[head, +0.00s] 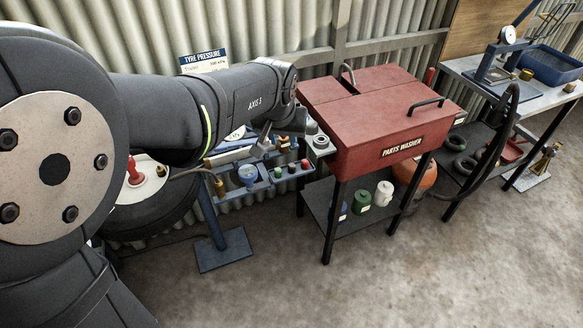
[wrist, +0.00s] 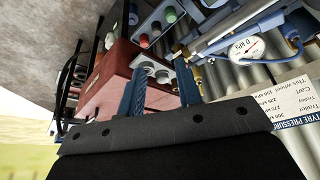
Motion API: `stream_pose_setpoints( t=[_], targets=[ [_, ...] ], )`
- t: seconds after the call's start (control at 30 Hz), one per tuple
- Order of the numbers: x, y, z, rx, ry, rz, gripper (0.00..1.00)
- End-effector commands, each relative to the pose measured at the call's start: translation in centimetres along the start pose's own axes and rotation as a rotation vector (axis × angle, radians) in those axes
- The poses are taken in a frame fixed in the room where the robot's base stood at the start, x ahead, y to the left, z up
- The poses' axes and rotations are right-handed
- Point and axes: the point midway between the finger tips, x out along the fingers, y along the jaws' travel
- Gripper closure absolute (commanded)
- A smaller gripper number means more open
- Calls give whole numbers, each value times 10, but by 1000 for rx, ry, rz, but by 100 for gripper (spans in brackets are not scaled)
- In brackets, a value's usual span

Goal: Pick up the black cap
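My gripper (wrist: 165,68) shows in the wrist view with its two blue fingers spread apart and nothing visible between them. In the head view several small caps stand in a row on the blue rack (head: 262,186), left of the red parts washer. They look dark green (head: 278,172) and red (head: 291,168). I cannot clearly pick out a black cap among them. My gripper is above and behind this row in the head view, partly lost against the rack's fittings.
The red parts washer (head: 385,115) stands close to the right of my gripper, with the small grey block (head: 319,144) at its left side. A pressure gauge (wrist: 243,47) and a tyre-pressure sign (wrist: 290,105) are to the right in the wrist view. Open floor lies in front.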

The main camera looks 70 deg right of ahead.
Motion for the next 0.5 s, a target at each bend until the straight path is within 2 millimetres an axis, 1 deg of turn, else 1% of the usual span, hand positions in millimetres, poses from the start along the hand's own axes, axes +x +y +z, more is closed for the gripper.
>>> stream_pose_setpoints(
  t=[0.07,0.17,0.5],
  targets=[
    [3,4,1,1,1,1,68],
    [16,5,1,-1,0,1,68],
    [83,4,1,-1,-1,1,68]
  ],
)
